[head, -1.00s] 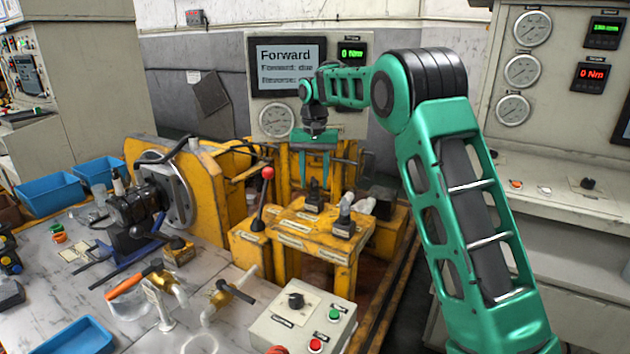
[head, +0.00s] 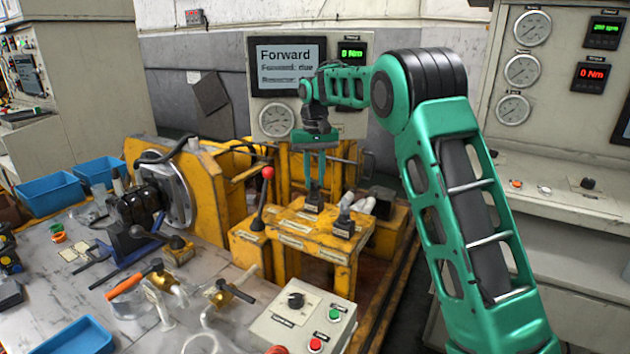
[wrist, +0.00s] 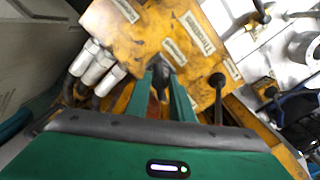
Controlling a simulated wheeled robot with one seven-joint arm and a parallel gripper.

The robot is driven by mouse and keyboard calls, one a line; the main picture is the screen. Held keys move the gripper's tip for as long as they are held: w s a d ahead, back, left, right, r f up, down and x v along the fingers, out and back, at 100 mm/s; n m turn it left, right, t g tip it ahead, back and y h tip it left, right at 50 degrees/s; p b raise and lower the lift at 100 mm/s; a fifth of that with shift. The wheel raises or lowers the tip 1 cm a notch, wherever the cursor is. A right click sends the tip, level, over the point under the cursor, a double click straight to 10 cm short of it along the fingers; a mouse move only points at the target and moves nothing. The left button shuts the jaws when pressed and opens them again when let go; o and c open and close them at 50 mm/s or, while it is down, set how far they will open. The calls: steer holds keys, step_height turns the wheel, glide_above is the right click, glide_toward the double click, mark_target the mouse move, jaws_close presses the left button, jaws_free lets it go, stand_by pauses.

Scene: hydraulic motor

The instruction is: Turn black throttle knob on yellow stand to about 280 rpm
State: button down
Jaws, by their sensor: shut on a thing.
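The yellow stand (head: 296,243) is in the middle of the head view, with labels on its top. The black throttle knob (head: 313,205) sits on the back of its top, under my gripper (head: 314,184). My gripper points down, its two green fingers shut on the knob. In the wrist view the fingers (wrist: 161,72) converge on the dark knob, which they partly hide; the yellow top (wrist: 130,32) spreads around it. A green rpm display (head: 606,28) is at the upper right; its small digits look like 280 but are hard to read.
A red-topped lever (head: 266,185) is at the left. A grey control box (head: 302,318) with buttons is in front. A Forward screen (head: 288,66) is behind.

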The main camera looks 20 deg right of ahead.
mark_target(315, 180)
steer(key=n, duration=0.4)
steer(key=shift+d+n, duration=0.1)
steer(key=shift+n, duration=0.2)
steer(key=n, duration=0.4)
steer(key=shift+w+d+r, duration=0.1)
stand_by(0.4)
steer(key=c, duration=1.5)
jaws_free()
steer(key=shift+c, duration=0.2)
step_height(315, 180, up, 11)
steer(key=shift+f, duration=0.2)
